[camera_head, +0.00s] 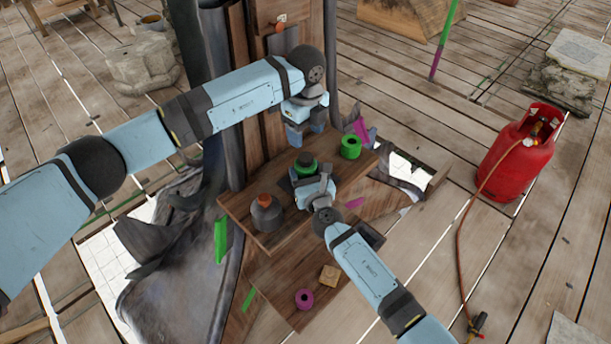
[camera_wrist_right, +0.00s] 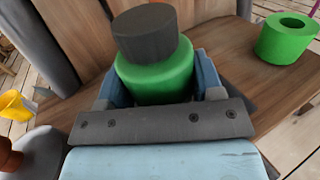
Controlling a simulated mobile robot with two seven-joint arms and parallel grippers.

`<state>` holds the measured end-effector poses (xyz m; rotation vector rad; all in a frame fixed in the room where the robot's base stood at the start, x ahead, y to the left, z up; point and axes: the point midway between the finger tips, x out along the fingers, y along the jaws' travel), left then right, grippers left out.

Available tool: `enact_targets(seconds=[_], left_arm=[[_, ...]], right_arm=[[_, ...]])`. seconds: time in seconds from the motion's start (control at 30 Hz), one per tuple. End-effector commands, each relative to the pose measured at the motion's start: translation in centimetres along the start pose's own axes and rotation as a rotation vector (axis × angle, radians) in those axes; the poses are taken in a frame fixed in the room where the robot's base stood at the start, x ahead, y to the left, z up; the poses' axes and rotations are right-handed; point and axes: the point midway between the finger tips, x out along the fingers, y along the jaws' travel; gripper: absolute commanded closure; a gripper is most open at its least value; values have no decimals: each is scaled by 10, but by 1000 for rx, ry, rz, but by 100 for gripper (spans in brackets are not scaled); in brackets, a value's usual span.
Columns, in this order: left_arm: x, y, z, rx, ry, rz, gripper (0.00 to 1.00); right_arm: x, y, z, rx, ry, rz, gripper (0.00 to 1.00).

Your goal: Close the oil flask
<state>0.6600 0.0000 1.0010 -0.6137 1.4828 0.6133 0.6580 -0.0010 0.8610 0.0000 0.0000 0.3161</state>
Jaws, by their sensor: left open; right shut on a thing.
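A grey rounded flask (camera_head: 267,217) with an orange-brown top (camera_head: 264,199) stands on the wooden shelf; it is partly visible in the wrist view (camera_wrist_right: 38,155). I cannot tell whether its top is a stopper or a neck. My right gripper (camera_head: 309,179) is shut on a green cylinder (camera_wrist_right: 157,77) on a dark square patch, right of the flask. A dark grey round piece (camera_wrist_right: 145,33) sits on top of the green cylinder, looking slightly off-centre in the wrist view. My left gripper (camera_head: 300,134) is open and empty above and behind the green cylinder.
A green ring (camera_head: 350,147) with a hole stands at the shelf's back right, with a magenta piece (camera_head: 361,130) behind it. A lower board holds a magenta ring (camera_head: 304,298) and a tan block (camera_head: 329,276). A red gas cylinder (camera_head: 520,155) with a hose stands right.

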Motion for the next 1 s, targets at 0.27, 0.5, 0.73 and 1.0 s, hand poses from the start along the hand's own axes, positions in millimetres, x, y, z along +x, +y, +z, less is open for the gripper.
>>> enact_targets(seconds=[0.27,0.5,0.73,1.0], left_arm=[[-3,-2,0,7,-7,-3,39],[0,0,1,-1,-1,0,39],[0,0,0,-1,0,0,39],[28,1,0,-1,1,3,39]], right_arm=[[0,0,0,0,0,0,100],[0,0,0,0,0,0,100],[0,0,0,0,0,0,100],[0,0,0,0,0,0,100]])
